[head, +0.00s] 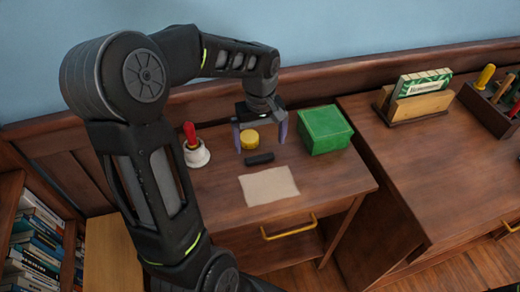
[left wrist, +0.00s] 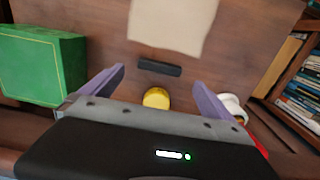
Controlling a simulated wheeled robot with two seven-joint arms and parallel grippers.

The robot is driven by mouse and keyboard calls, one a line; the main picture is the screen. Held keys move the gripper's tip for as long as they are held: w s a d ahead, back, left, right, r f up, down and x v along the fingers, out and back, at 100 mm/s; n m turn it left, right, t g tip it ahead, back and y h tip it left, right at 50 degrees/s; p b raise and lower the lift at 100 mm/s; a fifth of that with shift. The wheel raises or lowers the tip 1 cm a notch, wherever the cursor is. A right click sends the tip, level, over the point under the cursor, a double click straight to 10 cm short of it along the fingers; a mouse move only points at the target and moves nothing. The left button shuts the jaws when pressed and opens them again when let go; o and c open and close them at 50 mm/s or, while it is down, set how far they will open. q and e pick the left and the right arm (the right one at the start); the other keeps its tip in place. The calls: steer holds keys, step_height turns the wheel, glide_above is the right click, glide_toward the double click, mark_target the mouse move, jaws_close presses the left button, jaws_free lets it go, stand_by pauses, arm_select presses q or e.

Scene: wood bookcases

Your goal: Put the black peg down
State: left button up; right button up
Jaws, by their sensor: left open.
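The black peg (head: 260,158) lies on the wooden desk (head: 330,178), just behind a beige cloth or paper sheet (head: 268,186). It also shows in the left wrist view (left wrist: 159,68), lying crosswise beyond my fingertips. My left gripper (head: 259,136) is open, its two purple fingers spread above the desk behind the peg. In the left wrist view the gripper (left wrist: 160,82) holds nothing between its fingers. A yellow round object (head: 249,139) stands between or below the fingers. My right gripper is not in view.
A green box (head: 325,130) stands right of the gripper. A white holder with a red handle (head: 195,147) stands left. A card holder (head: 417,97) and a tool tray (head: 494,103) are on the right desk. The desk's front right is clear.

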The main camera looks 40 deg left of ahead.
mark_target(260, 158)
arm_select(q)
step_height(260, 158, up, 6)
stand_by(0.8)
